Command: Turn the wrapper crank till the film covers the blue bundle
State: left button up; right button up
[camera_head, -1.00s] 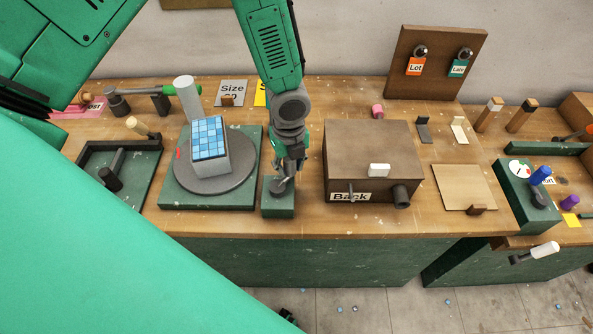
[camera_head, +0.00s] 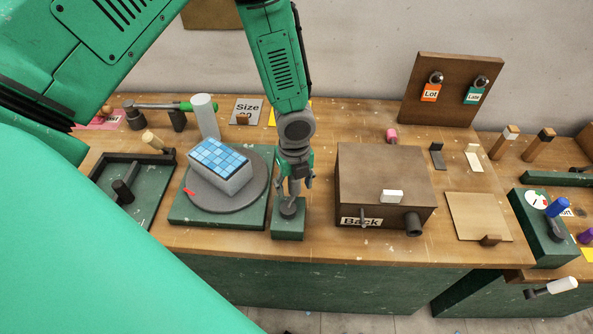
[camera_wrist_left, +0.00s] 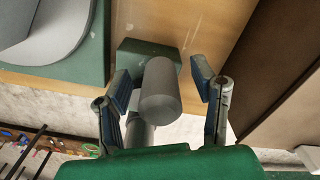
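The blue bundle (camera_head: 219,157), a pale block with a blue tiled top, lies diagonally on the grey turntable (camera_head: 238,203) over a green base. A red mark shows at the turntable's left edge. A white upright roll (camera_head: 205,118) stands behind it. No film is discernible over the blue tiles. The crank, on a small green block (camera_head: 288,230), is partly hidden by my left gripper (camera_head: 294,192). In the left wrist view, its grey cylindrical handle (camera_wrist_left: 161,92) stands between my open fingers (camera_wrist_left: 163,84), with a gap on each side. My right gripper is not in view.
A brown box (camera_head: 385,180) stands close to the right of the crank. A dark-edged green tray (camera_head: 150,205) lies left of the turntable. A wooden board (camera_head: 475,217) and a tag stand (camera_head: 450,90) are further right. The table's front edge is near the crank.

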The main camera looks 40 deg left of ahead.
pick_arm(q)
jog(key=shift+r, duration=0.5)
notch_tip(320, 180, up, 11)
jog(key=shift+w+a+f, duration=0.1)
jog(key=shift+w, duration=0.05)
